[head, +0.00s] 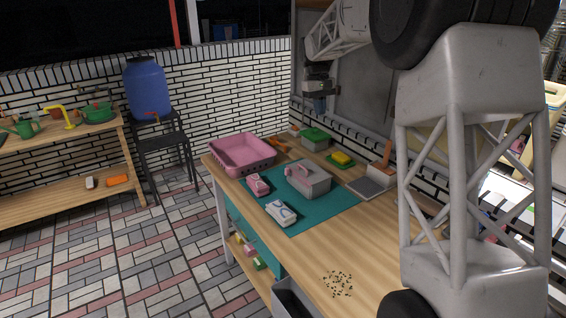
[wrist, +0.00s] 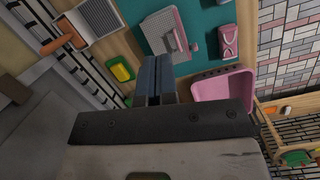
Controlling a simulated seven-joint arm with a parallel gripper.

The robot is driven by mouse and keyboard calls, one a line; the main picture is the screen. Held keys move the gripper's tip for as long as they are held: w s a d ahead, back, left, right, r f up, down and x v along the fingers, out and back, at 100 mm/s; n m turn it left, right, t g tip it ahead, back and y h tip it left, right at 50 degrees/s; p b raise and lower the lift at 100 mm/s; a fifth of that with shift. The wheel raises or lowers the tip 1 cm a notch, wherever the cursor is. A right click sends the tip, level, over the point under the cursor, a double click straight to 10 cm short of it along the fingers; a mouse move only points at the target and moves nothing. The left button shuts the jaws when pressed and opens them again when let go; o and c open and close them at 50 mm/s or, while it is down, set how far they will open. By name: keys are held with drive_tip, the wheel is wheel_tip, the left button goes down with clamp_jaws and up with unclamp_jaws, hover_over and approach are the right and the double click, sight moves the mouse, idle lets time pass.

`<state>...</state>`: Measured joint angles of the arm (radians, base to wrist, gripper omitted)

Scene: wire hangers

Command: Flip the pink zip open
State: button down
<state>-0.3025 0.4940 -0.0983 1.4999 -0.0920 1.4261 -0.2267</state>
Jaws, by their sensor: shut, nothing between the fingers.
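A small pink zip-like case (head: 258,186) lies on the teal mat (head: 325,212), beside a grey box (head: 312,183) with a pink piece (head: 297,171) on it. I cannot tell which pink item is the zip. The wrist view shows the pink case (wrist: 228,40) and the grey box (wrist: 160,27) with its pink piece (wrist: 172,42). My gripper (head: 320,103) is high above the back of the table, apart from all of these. Its fingers show in the wrist view (wrist: 154,62), shut and empty.
A pink basket (head: 240,152) stands at the table's far left corner. A white and blue item (head: 281,213) lies on the mat's front. A yellow sponge on a green dish (head: 342,159), a green-topped box (head: 314,138) and a dustpan (head: 371,186) stand along the wall. Dark bits (head: 338,284) lie in front.

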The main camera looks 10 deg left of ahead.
drive_tip(key=n, duration=0.1)
hover_over(288, 172)
drive_tip(key=w+d, duration=0.2)
wheel_tip(288, 172, down, 7)
drive_tip(key=w+a+f+n+g+h, duration=0.1)
drive_tip(key=w+a+f, duration=0.5)
drive_tip(key=a+f, duration=0.4)
drive_tip(key=shift+f+n+g+h, duration=0.3)
drive_tip(key=shift+f, duration=0.15)
drive_tip(key=shift+f, duration=0.1)
drive_tip(key=s+d+f, duration=0.5)
drive_tip(key=f, duration=0.4)
drive_tip(key=shift+s+d, duration=0.15)
drive_tip(key=shift+s, duration=0.05)
drive_tip(key=shift+d, duration=0.1)
